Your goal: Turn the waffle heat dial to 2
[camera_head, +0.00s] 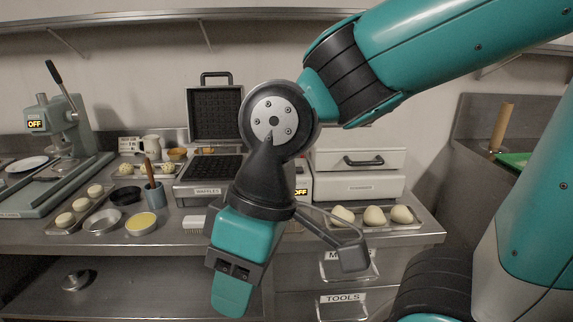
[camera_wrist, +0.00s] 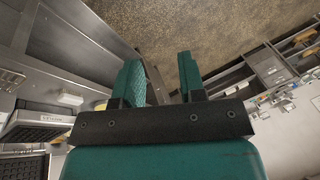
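The waffle iron stands open on the counter, with its dark lid (camera_head: 215,112) raised and a "WAFFLES" label (camera_head: 207,190) on its front. An orange "OFF" display (camera_head: 301,192) shows just right of my wrist. I cannot make out the heat dial; my arm covers part of this area. My gripper (camera_head: 232,290) hangs in front of the counter's edge, pointing down. In the wrist view my gripper (camera_wrist: 160,80) has its two teal fingers apart with nothing between them. The waffle iron (camera_wrist: 38,122) shows there at the lower left, away from the fingers.
A tray with pale dough balls (camera_head: 373,215) lies right of the waffle iron, before a white appliance (camera_head: 360,185). Bowls (camera_head: 141,223), a utensil crock (camera_head: 153,193) and a press (camera_head: 52,118) stand to the left. Drawers (camera_head: 343,298) are below. Floor (camera_wrist: 200,30) lies beyond my fingers.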

